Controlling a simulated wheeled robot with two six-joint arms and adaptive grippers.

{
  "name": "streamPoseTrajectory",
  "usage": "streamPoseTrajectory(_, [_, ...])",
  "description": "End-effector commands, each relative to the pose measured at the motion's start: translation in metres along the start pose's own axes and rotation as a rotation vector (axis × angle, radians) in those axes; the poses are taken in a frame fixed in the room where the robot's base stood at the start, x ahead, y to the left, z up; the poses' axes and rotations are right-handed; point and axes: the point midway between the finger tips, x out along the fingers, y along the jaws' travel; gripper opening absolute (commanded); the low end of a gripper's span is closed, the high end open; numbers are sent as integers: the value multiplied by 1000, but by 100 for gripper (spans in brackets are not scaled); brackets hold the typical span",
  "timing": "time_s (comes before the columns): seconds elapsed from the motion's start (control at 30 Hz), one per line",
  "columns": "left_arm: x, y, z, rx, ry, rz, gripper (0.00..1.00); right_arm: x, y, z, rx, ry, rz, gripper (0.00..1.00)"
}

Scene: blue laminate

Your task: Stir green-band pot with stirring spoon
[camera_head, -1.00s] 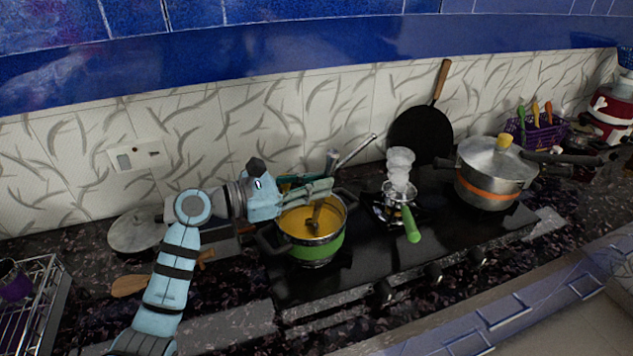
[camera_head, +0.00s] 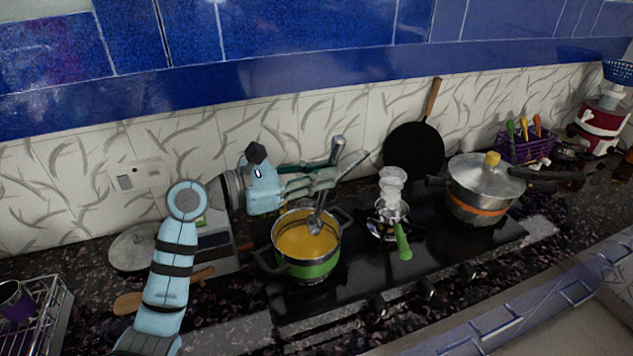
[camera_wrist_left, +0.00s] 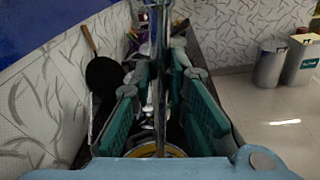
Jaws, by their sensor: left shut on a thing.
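The green-band pot (camera_head: 307,268) sits open on the left of the black cooktop, with yellow contents (camera_head: 299,240) inside. My left gripper (camera_head: 330,176) is above the pot's back right rim and is shut on the stirring spoon (camera_head: 338,146). The metal handle sticks up above the fingers, and its lower end (camera_head: 315,225) hangs down inside the pot's mouth. I cannot tell whether it touches the yellow contents. In the left wrist view the spoon's handle (camera_wrist_left: 160,60) runs between the green finger pads, with the pot's rim (camera_wrist_left: 155,150) below. My right gripper is not in view.
An orange-band pot with lid (camera_head: 480,205) is farther right. A black pan (camera_head: 413,150) leans on the wall. A lid (camera_head: 135,247) and a wooden utensil lie left.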

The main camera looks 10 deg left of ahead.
Motion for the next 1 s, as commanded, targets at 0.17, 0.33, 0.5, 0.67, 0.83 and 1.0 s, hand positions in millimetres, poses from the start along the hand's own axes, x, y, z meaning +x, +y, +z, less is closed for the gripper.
streamPoseTrajectory(0.17, [0, 0, 1, 0, 0, 0, 0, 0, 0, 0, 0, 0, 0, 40])
streamPoseTrajectory(0.33, [0, 0, 1, 0, 0, 0, 0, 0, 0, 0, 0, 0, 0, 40])
streamPoseTrajectory(0.5, [0, 0, 1, 0, 0, 0, 0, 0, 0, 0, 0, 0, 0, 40])
streamPoseTrajectory(0.67, [-1, 3, 13, 3, -2, 0, 0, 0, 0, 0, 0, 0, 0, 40])
streamPoseTrajectory(0.83, [-3, 8, 37, 5, -3, 1, 0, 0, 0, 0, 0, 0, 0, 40])
streamPoseTrajectory(1.0, [-4, 10, 50, 1, 0, 1, 0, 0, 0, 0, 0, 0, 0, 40])
